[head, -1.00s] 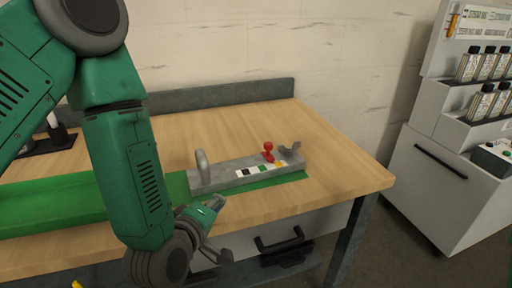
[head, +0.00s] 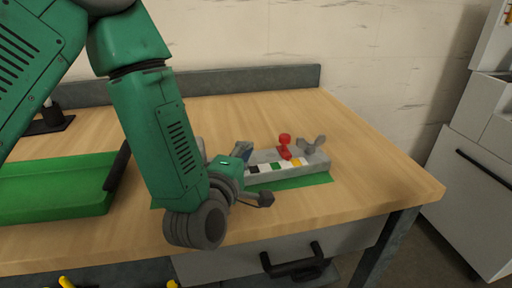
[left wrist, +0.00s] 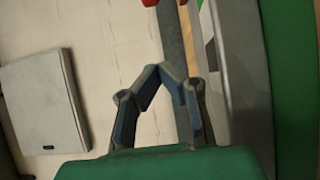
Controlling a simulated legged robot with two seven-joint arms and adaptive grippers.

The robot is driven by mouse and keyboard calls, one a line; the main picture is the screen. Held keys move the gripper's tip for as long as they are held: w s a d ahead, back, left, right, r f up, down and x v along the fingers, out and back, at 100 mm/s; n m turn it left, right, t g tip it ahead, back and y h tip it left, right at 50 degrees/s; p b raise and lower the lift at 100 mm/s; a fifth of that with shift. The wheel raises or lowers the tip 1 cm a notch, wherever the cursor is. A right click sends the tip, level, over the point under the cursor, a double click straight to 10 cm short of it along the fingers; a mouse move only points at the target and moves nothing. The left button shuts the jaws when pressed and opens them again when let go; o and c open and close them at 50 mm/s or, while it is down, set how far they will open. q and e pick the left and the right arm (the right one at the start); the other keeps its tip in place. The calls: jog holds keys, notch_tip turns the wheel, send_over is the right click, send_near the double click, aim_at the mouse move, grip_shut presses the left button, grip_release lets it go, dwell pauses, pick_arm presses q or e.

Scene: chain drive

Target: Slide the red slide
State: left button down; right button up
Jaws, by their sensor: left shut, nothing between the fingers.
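The red slide (head: 285,144), with a round knob on top, stands upright on a grey rail block (head: 262,177) near its right end. Black, green, white and yellow squares mark the block's top. My left gripper (head: 256,172) is shut and empty over the front left part of the block, left of the red slide and apart from it. The left wrist view shows the closed fingers (left wrist: 170,70), with the grey rail block (left wrist: 235,75) at their right and a bit of red at the top edge. My arm hides the block's left end. My right gripper is not in view.
A grey forked bracket (head: 314,146) rises at the block's right end. The block rests on a green mat (head: 312,181). A green tray (head: 55,190) lies to the left. The wooden table (head: 385,190) is clear at right; a drawer handle (head: 292,262) juts below.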

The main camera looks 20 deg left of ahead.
aim_at(280, 140)
pick_arm(q)
jog(key=w, duration=0.7)
jog(key=shift+w+f, duration=0.1)
jog(key=shift+w, duration=0.3)
jog(key=d, duration=0.2)
jog(key=shift+d, duration=0.3)
jog(key=shift+s+d, duration=0.25)
jog(key=shift+d, duration=0.3)
jog(key=shift+w+d+b, duration=0.3)
jog(key=shift+w+d, duration=0.4)
jog(key=shift+d, duration=0.1)
